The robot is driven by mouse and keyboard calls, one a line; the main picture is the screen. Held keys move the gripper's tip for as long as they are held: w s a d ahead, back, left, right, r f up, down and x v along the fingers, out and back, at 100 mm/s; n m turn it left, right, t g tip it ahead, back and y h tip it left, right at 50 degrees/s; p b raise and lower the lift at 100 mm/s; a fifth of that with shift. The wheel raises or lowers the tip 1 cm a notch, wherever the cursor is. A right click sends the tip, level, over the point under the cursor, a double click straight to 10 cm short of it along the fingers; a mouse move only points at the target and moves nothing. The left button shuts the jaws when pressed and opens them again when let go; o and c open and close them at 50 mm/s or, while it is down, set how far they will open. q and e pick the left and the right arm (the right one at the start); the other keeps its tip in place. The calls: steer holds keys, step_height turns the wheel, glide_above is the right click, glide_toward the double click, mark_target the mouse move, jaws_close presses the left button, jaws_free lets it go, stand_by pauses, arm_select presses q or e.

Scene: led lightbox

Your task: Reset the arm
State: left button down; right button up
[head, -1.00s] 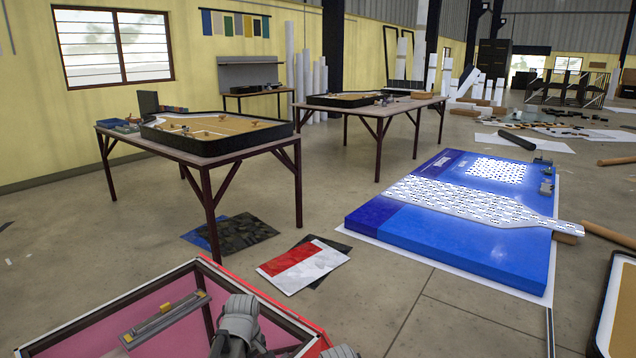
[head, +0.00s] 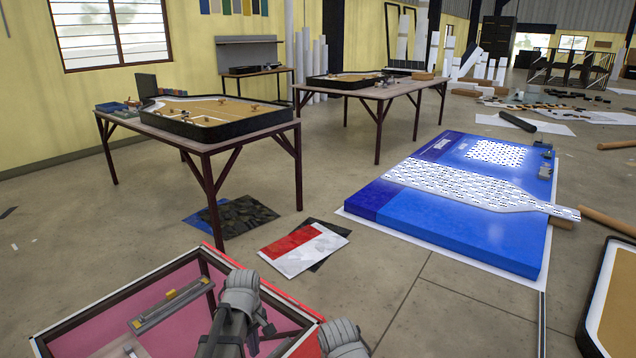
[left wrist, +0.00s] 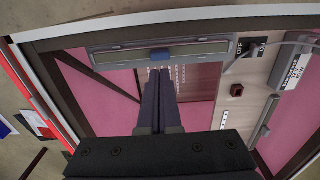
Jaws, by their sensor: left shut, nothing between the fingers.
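The open lightbox frame with a pink inside (head: 95,332) lies at the lower left of the head view, its outer edge partly red. A grey bar with yellow parts (head: 172,305) lies in it. My left arm's grey links reach over the box in the head view. My left gripper (left wrist: 159,76) shows in the left wrist view, its dark fingers together and empty, over the box. There, the grey bar with a blue piece (left wrist: 200,50) lies across the top, beyond the fingertips. A grey link of my right arm shows at the bottom edge, but the right gripper is out of sight.
A table with a sand-coloured tray (head: 215,108) stands behind the box, and a similar table (head: 400,88) stands farther off. A blue lit panel (head: 390,215) lies on the floor at right. Sheets (head: 300,248) lie between.

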arm_select(q)
steer(key=shift+r, duration=0.15)
steer(key=s+d+r+m+p, duration=0.3)
steer(key=s+r+m+p, duration=0.1)
steer(key=r+p, duration=0.4)
steer(key=s+d+r+m+p, duration=0.4)
steer(key=s+r+m+p, duration=0.1)
steer(key=r+p, duration=0.3)
steer(key=s+d+r+m+y+p, duration=0.1)
steer(key=s+d+r+m+p, duration=0.2)
steer(key=s+r+m+p, duration=0.2)
step_height(320, 180, up, 4)
steer(key=p, duration=0.3)
steer(key=shift+s+d+f, duration=0.15)
steer(key=shift+d, duration=0.1)
